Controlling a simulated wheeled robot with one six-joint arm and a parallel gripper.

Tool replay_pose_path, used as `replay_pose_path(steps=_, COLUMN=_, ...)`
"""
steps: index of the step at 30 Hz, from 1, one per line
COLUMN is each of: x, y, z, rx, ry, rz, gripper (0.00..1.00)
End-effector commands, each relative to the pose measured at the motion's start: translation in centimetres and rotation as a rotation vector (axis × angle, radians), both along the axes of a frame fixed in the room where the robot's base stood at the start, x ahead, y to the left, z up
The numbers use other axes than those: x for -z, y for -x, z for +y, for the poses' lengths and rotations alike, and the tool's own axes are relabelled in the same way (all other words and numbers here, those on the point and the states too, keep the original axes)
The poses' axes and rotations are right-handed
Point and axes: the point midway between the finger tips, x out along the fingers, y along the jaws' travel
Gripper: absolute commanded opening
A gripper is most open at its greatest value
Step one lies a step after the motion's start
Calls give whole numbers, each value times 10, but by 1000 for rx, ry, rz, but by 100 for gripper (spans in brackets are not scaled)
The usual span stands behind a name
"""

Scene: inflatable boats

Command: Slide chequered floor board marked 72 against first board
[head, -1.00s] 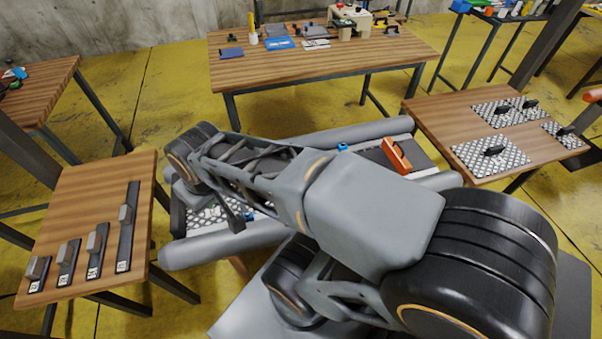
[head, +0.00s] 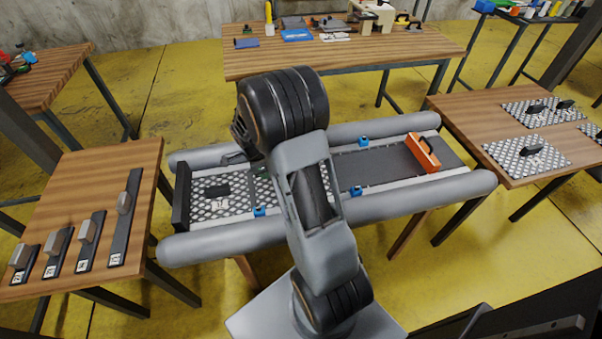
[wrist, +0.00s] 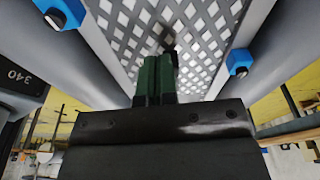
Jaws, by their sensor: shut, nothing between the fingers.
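A chequered board (head: 222,206) with a black handle and a white label lies at the left end of the boat floor; I cannot read its number surely. More chequered floor (head: 264,190) shows to its right, partly hidden behind my arm, so I cannot tell where the boards meet. In the wrist view my gripper (wrist: 157,62) has green fingers, shut and empty, over a chequered board (wrist: 205,35). A dark handle (wrist: 170,42) shows just beyond the fingertips; contact with it is unclear. In the head view my arm hides most of the gripper.
Grey boat tubes (head: 400,203) flank the floor, with blue clips (head: 356,190) along its edges. More chequered boards (head: 527,158) lie on the right table. The left table (head: 140,160) holds dark strips with grey handles.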

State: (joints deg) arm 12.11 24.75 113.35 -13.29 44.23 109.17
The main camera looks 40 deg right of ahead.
Motion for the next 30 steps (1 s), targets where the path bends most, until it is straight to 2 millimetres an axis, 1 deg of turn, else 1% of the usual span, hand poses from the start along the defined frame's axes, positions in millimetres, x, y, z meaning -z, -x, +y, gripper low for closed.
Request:
replay_pose_path(steps=1, x=9, y=0, z=-4, rx=33, ry=3, rz=4, gripper=0)
replay_pose_path(steps=4, x=13, y=1, z=-12, rx=71, ry=6, rz=4, gripper=0)
replay_pose_path(steps=8, x=14, y=9, z=-29, rx=81, ry=8, rz=3, gripper=0)
replay_pose_path(steps=18, x=13, y=38, z=-87, rx=80, ry=6, rz=3, gripper=0)
replay_pose_path(steps=24, x=13, y=50, z=-113, rx=78, ry=7, rz=3, gripper=0)
replay_pose_path(steps=25, x=15, y=52, z=-115, rx=76, ry=6, rz=4, gripper=0)
replay_pose_path(steps=28, x=27, y=50, z=-113, rx=73, ry=7, rz=3, gripper=0)
replay_pose_path(steps=30, x=29, y=50, z=-113, rx=74, ry=8, rz=2, gripper=0)
